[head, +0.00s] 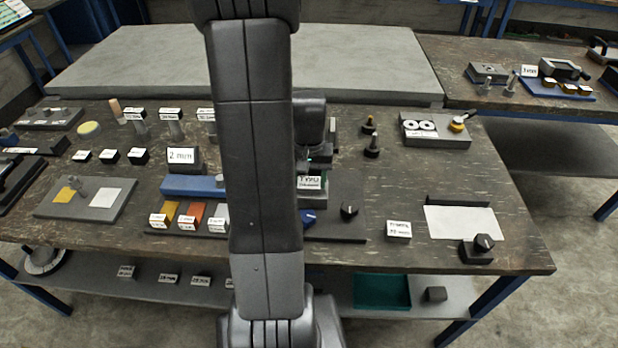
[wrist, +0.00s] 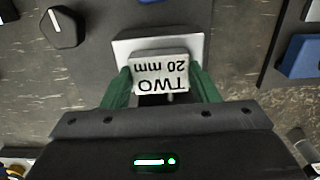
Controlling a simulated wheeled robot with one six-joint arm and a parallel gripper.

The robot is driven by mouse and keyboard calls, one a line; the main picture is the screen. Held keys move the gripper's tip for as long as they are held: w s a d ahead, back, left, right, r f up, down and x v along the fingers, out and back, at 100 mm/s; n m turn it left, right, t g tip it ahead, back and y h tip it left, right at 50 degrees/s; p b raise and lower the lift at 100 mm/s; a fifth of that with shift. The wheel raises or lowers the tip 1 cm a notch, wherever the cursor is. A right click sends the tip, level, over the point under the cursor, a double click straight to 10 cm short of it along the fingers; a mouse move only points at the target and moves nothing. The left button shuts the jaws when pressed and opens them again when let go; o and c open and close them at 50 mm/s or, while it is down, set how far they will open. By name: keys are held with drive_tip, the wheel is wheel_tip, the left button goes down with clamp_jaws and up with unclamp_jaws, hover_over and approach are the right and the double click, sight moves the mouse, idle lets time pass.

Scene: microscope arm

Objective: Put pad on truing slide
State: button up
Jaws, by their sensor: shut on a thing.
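My gripper (wrist: 161,85) has green fingers on both sides of a small block labelled "TWO 20 mm" (wrist: 160,72) and is shut on it. A pale plate (wrist: 192,47) shows behind and around the block in the wrist view; I cannot tell whether they touch. In the head view the labelled block (head: 311,183) shows just right of my arm, over a dark base plate. No thing is clearly marked as the pad or the truing slide.
A dark knob (head: 349,210) stands right of the gripper. A blue bar (head: 188,185) and several labelled small blocks are left of my arm. A white sheet (head: 461,222) lies at the right, with a knobbed block (head: 477,249) at its edge. My arm hides the table's middle.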

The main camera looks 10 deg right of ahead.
sight(309, 182)
drive_tip(key=shift+f, duration=0.2)
drive_tip(key=o, duration=1.3)
drive_tip(key=shift+r, duration=0.1)
wheel_tip(309, 182, up, 12)
drive_tip(key=shift+r, duration=0.1)
wheel_tip(309, 182, down, 12)
drive_tip(key=shift+f, duration=0.2)
drive_tip(key=shift+r, duration=1.55)
